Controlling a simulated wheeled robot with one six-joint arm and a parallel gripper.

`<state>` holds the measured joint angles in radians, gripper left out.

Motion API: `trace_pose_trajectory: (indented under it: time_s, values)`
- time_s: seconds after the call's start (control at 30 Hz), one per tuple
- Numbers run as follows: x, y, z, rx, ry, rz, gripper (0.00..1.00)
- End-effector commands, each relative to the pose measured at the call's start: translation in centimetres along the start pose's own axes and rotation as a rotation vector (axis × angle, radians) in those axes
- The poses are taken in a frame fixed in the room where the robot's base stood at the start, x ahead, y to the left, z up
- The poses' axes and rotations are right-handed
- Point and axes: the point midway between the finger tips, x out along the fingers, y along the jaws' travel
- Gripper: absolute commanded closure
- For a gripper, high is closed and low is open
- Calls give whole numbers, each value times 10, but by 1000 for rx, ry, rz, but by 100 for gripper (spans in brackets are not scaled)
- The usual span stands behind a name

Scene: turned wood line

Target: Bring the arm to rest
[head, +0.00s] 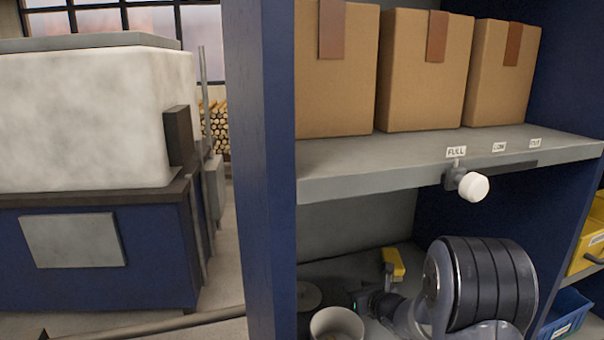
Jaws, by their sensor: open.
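My arm reaches into the lower bay of the blue shelf unit (262,170), low in the head view. A large black banded link and a pale joint of mine fill the bottom right. Beyond them is a small dark end with a green light, which appears to be my gripper (364,301). Its fingers are small and partly hidden, and I see nothing held between them. A yellow piece (394,263) stands just behind it; I cannot tell whether they touch.
The grey shelf board (375,167) above my arm carries several cardboard boxes (425,70). A white knob (474,186) sticks out from its front edge under a FULL label. A pale round container (337,324) is beside my gripper. Yellow (591,235) and blue bins (566,315) stand at right.

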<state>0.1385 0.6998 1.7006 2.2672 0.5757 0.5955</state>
Motion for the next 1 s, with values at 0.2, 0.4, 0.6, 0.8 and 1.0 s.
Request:
trace_pose_trajectory:
  time_s: [0.2,0.4,0.6,0.8,1.0]
  values:
    - [-4,-1,-20,0,-1,-2,57]
    - [-16,0,-20,-1,0,-1,57]
    - [-18,0,-20,0,0,0,57]
    - [-18,0,-19,-1,-1,0,57]
    - [-22,-4,-8,-22,-20,-4,57]
